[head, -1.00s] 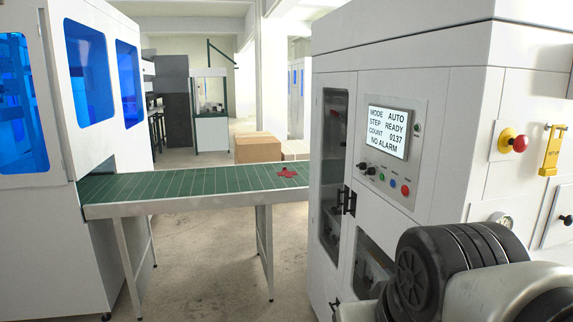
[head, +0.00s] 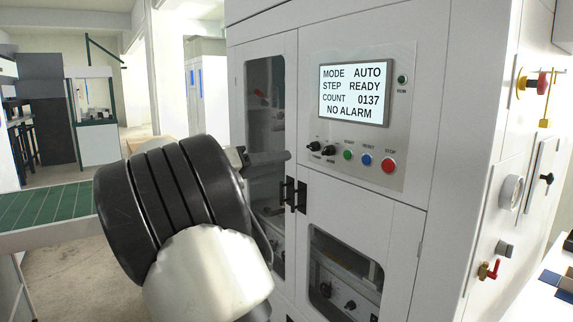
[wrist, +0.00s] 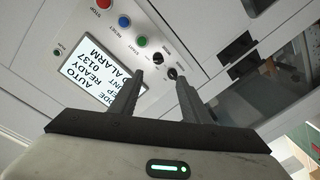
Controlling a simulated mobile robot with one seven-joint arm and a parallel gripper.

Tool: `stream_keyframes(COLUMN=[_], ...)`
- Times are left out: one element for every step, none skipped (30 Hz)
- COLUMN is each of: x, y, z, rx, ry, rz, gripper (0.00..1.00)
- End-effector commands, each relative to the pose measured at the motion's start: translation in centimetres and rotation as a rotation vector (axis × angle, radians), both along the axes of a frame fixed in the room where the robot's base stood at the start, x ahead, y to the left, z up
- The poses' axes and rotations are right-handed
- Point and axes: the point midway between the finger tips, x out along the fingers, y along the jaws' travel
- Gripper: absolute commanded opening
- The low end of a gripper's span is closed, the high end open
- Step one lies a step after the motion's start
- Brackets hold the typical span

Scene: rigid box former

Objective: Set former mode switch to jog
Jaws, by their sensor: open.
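The white box former's control panel (head: 408,130) faces me, and its screen (head: 354,93) reads MODE AUTO, STEP READY, COUNT 0137, NO ALARM. Below the screen are two small black knobs, a left one (head: 313,147) and a right one (head: 328,150) beside the green button; their labels are too small to read surely. In the wrist view my gripper (wrist: 160,77) is open and empty, with the left knob (wrist: 172,72) and right knob (wrist: 157,57) showing between and beyond the fingertips.
Green (head: 347,155), blue (head: 366,160) and red (head: 388,165) buttons sit right of the knobs. A red emergency stop (head: 541,83) is on the side face. A green conveyor (head: 45,207) is at left.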

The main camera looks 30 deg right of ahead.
Motion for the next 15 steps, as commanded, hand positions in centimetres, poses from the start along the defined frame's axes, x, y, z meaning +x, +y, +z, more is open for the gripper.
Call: stream_keyframes(x=[0.4, 0.5, 0.7, 0.7, 0.8, 0.8, 0.9, 0.9, 1.1, 1.2, 1.2, 1.4, 1.4, 1.6, 1.7], y=[0.1, 0.0, -0.2, -0.5, -0.9, -1.4, -1.9, -2.5, -3.3, -3.9, -4.6, -5.5, -6.2, -6.8, -7.7], z=[0.2, 0.3, 0.4, 0.5, 0.5, 0.5, 0.5, 0.5, 0.5, 0.5, 0.5, 0.5, 0.5, 0.5, 0.5], rx=[-0.024, -0.031, -0.036, -0.037, -0.037, -0.036, -0.036, -0.035, -0.035, -0.035, -0.035, -0.034, -0.035, -0.034, -0.034], ry=[-0.012, -0.016, -0.02, -0.021, -0.021, -0.02, -0.02, -0.018, -0.018, -0.017, -0.017, -0.017, -0.017, -0.017, -0.017], rz=[0.001, 0.002, 0.001, 0.001, 0.001, 0.0, 0.0, -0.001, -0.001, -0.001, -0.001, 0.0, -0.001, 0.0, 0.0], gripper=[0.43, 0.43, 0.43, 0.43, 0.43, 0.43, 0.43, 0.43, 0.43, 0.43, 0.43, 0.43, 0.43, 0.43, 0.43])
